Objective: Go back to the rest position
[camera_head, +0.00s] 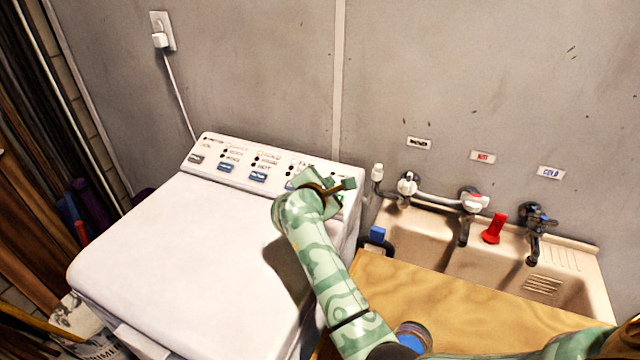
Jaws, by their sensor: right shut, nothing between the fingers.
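My right arm, green with a wavy pattern, comes in from the bottom right. Its right gripper (343,188) is shut and empty. It is in front of the right end of the washing machine's control panel (245,163) in the picture and hides part of the buttons there. I cannot tell whether it touches the panel. The white washing machine (180,255) has its lid closed. My left gripper is not in view.
A beige double sink (405,232) with taps stands to the right, a red object (493,228) on its rim. A wooden board (430,300) lies in front of it. A round blue-topped object (412,336) is by my arm. Planks (30,190) lean at the left.

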